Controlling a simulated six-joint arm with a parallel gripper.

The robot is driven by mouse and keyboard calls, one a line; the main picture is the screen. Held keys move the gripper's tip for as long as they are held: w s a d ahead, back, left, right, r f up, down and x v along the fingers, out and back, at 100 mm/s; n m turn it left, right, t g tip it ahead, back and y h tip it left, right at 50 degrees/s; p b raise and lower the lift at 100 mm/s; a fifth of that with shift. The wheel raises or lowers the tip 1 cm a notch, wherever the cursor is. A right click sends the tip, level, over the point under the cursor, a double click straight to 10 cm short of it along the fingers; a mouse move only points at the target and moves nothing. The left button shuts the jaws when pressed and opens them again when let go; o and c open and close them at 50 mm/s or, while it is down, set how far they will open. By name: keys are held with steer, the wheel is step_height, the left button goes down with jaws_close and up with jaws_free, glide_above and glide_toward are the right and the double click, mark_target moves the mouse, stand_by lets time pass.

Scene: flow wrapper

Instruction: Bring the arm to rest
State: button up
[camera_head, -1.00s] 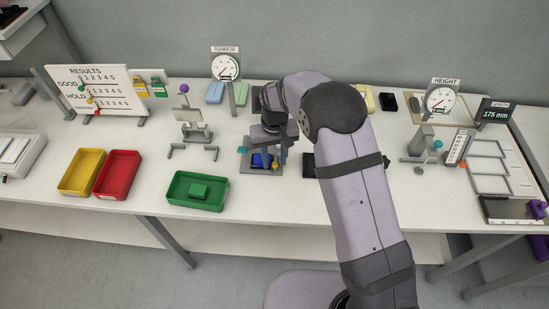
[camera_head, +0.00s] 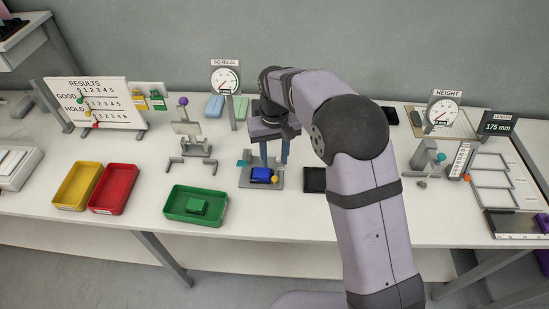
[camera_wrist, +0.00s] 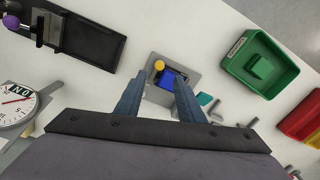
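My gripper (camera_head: 274,160) hangs above the grey fixture (camera_head: 247,184), fingers pointing down. In the wrist view the two blue fingers of my gripper (camera_wrist: 160,84) are apart, with nothing held between them. A blue block (camera_head: 261,174) lies on the fixture, below the fingers; it also shows in the wrist view (camera_wrist: 170,80). A yellow ball (camera_head: 275,180) is on the fixture beside the block. The arm is bent at the elbow over the table.
A green tray (camera_head: 180,214) holding a green block (camera_head: 197,207), a red tray (camera_head: 98,206) and a yellow tray (camera_head: 63,202) stand left. The squeeze gauge (camera_head: 225,77) is behind the gripper. A height gauge (camera_head: 441,110) stands right. A black pad (camera_head: 314,181) lies beside the fixture.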

steer(key=shift+w+f+n, duration=0.1)
steer(key=shift+f+n, duration=0.2)
steer(key=shift+f, duration=0.65)
steer(key=shift+g, duration=0.4)
steer(key=s+f, duration=0.1)
steer(key=s, duration=0.1)
steer(key=s+d+f, duration=0.1)
steer(key=f, duration=0.1)
steer(key=s+d+f, duration=0.1)
steer(key=s, duration=0.1)
steer(key=shift+s+d+f, duration=0.15)
steer(key=shift+s+f, duration=0.15)
steer(key=shift+s, duration=0.05)
steer(key=shift+g+h, duration=0.3)
steer(key=s+d, duration=0.1)
steer(key=s, duration=0.1)
steer(key=s+d, duration=0.1)
steer(key=s, duration=0.1)
steer(key=s+d+f, duration=0.1)
steer(key=s, duration=0.1)
steer(key=shift+s+d, duration=0.25)
steer(key=shift+s, duration=0.15)
steer(key=s+d+r+m, duration=0.2)
steer(key=s+d+r, duration=0.2)
steer(key=s+d, duration=0.8)
steer(key=r, duration=0.1)
steer(key=r+m+t, duration=0.1)
steer(key=d+r+m, duration=0.1)
steer(key=shift+w+r, duration=0.3)
steer(key=shift+w, duration=0.1)
